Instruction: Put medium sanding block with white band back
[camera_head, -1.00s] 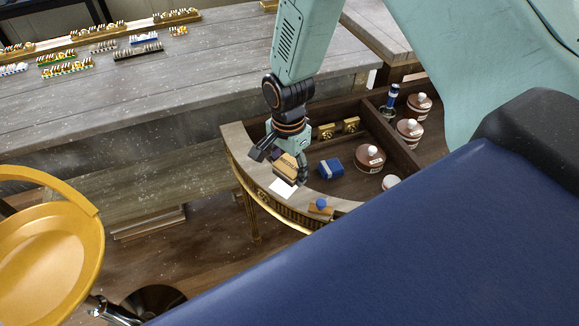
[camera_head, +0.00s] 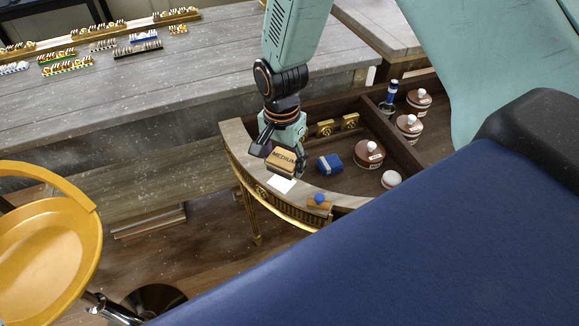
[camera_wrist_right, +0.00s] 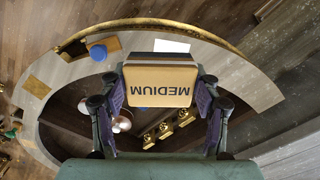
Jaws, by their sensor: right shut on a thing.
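The sanding block (camera_head: 284,158) is tan with the word MEDIUM on its face and darker layers below. My right gripper (camera_head: 281,153) is shut on it, above the curved front rim of the gilt console (camera_head: 236,136). In the right wrist view the block (camera_wrist_right: 160,84) sits between the two fingers of my right gripper (camera_wrist_right: 160,100), its lettering upside down. A white card (camera_head: 282,185) lies on the rim just below the block in the head view. My left gripper is not in view.
A blue block with a pale band (camera_head: 329,164) lies in the console's recess, beside a round brown pot (camera_head: 369,154). A wooden piece with a blue knob (camera_head: 319,201) sits on the rim. More pots and a blue bottle (camera_head: 390,92) stand behind a divider.

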